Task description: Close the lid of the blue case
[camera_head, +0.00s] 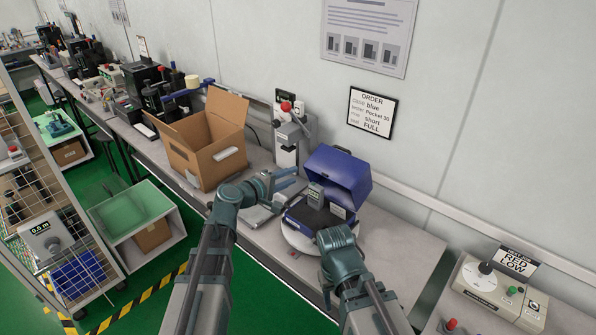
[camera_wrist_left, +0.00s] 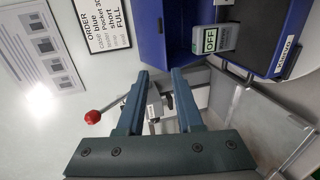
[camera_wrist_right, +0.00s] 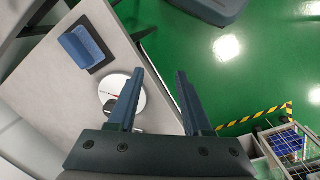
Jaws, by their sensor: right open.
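The blue case (camera_head: 357,175) stands on the table near the wall with its lid raised and tilted back. A grey handheld tester (camera_head: 316,196) stands upright in the case's open base. In the left wrist view, the blue case (camera_wrist_left: 151,28) is at the top, and the tester (camera_wrist_left: 212,39) shows OFF. My left gripper (camera_head: 287,181) is open and empty, just left of the case, apart from the lid. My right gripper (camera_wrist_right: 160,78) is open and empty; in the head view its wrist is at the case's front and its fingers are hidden.
A white round plate (camera_head: 290,236) shows beneath the case. An open cardboard box (camera_head: 207,160) stands to the left. A grey press with a red knob (camera_head: 288,140) stands behind my left gripper. A control box (camera_head: 490,290) is at the far right. The table right of the case is clear.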

